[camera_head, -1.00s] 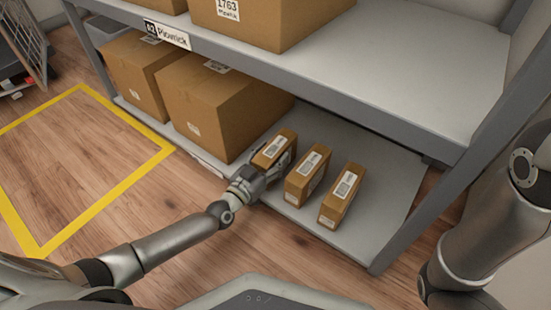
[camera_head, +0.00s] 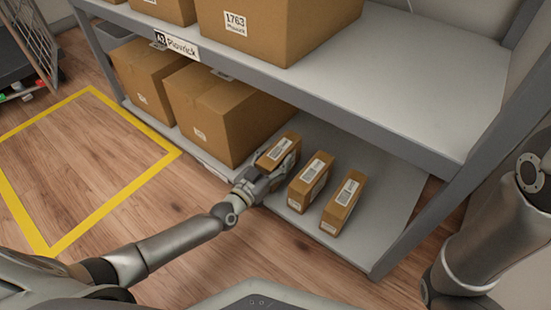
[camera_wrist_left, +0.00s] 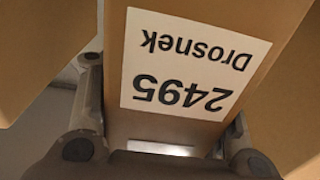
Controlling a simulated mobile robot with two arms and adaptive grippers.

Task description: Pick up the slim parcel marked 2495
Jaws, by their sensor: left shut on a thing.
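The slim parcel marked 2495 (camera_head: 279,150) is a narrow brown carton at the left end of a row of slim parcels on the lower shelf. Its white label (camera_wrist_left: 190,65) reads 2495 and Drosnek, upside down in the left wrist view. My left gripper (camera_head: 265,180) is shut on this parcel, with a finger at each side in the left wrist view (camera_wrist_left: 166,125). The fingers hide its near end in the head view. I cannot tell whether its underside touches the shelf. My right gripper is out of view.
Two more slim parcels stand to the right, the middle one (camera_head: 311,178) close by and another (camera_head: 343,203) beyond it. A large carton (camera_head: 232,112) stands just left. The upper shelf's front edge (camera_head: 330,110) overhangs behind. The lower shelf (camera_head: 395,190) is bare at right.

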